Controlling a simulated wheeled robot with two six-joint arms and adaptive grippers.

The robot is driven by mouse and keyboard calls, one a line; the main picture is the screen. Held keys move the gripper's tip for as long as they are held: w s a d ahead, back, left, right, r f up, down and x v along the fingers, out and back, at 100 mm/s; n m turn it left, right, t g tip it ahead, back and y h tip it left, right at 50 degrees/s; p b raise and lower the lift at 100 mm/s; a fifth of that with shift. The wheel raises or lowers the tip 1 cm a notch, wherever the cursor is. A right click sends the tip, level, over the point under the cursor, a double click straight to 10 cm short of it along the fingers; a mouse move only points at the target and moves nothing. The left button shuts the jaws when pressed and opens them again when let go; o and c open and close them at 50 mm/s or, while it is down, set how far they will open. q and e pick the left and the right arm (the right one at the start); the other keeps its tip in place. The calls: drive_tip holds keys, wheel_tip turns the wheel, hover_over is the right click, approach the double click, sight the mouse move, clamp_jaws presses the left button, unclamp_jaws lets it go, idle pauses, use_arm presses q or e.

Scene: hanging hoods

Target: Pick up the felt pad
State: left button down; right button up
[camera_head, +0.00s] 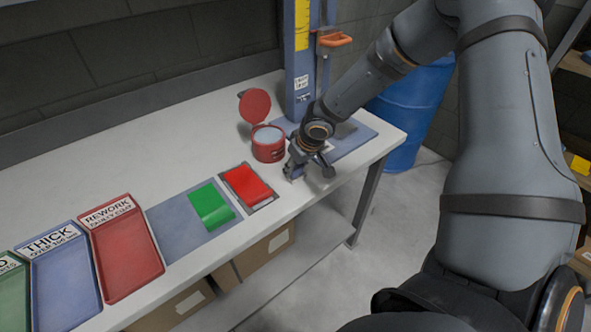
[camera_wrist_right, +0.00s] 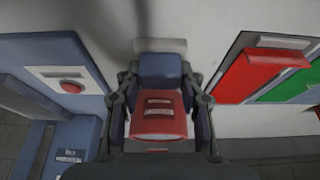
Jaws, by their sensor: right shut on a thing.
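In the right wrist view a small block, red with pale labels and a blue-grey end, sits between my right fingers; I take it as the felt pad (camera_wrist_right: 160,70). My right gripper (camera_wrist_right: 163,95) is shut on it. In the head view my right gripper (camera_head: 297,172) points down close over the table near its front edge, and its fingers mostly hide the pad. I cannot tell whether the pad touches the table. My left gripper is out of view.
A red pot (camera_head: 268,150) with its lid open stands behind the gripper. A blue gauge stand (camera_head: 298,60) rises behind. Red (camera_head: 246,184) and green (camera_head: 210,207) pieces lie to the left, then a red tray (camera_head: 126,250) and a blue tray (camera_head: 65,285). The table's back left is clear.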

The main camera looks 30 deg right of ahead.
drive_tip(key=shift+r, duration=0.6)
wheel_tip(320, 180, up, 2)
drive_tip(key=shift+s+d+r+p, duration=0.1)
drive_tip(key=shift+r+p, duration=0.15)
drive_tip(key=shift+p, duration=0.25)
drive_tip(key=s+d+r+p, duration=0.8)
drive_tip(key=s+p, duration=0.3)
drive_tip(key=p, duration=1.6)
drive_tip(key=shift+s+r, duration=0.15)
drive_tip(key=shift+r, duration=0.5)
drive_tip(key=shift+a, duration=0.1)
